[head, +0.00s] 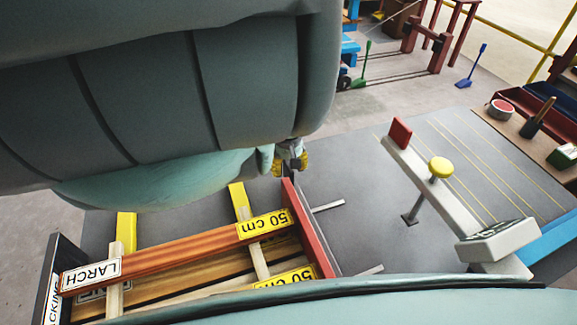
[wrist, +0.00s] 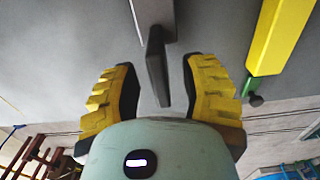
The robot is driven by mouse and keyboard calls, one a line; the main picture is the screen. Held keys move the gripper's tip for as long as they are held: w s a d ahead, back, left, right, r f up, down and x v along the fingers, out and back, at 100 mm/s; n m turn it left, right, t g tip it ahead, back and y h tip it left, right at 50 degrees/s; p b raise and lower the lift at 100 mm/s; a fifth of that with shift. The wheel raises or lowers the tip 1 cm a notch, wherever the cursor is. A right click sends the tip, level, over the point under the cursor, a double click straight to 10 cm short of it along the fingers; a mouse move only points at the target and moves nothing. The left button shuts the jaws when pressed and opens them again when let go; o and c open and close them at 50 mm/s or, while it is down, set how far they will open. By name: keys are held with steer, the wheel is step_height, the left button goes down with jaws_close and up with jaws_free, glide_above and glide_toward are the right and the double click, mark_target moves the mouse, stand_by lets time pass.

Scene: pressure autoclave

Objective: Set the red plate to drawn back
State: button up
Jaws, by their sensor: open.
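The red plate (head: 308,228) stands on edge across the right ends of the stacked boards in the head view. Two thin grey rods show on its right side. My gripper (head: 290,163) is at the far end of the plate, its yellow fingers partly hidden by my arm. In the wrist view my gripper (wrist: 165,85) is open, with a dark flat tab (wrist: 156,65) between its fingers and clear space on both sides. The tab hangs from a grey bar (wrist: 150,12). I cannot tell how the tab joins the plate.
Boards labelled LARCH (head: 170,252) and 50 cm lie left of the plate on yellow-ended supports. To the right is a grey beam (head: 440,190) with a yellow knob (head: 440,167) and a small red block (head: 399,134).

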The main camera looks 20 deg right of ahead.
jaws_close()
stand_by(0.4)
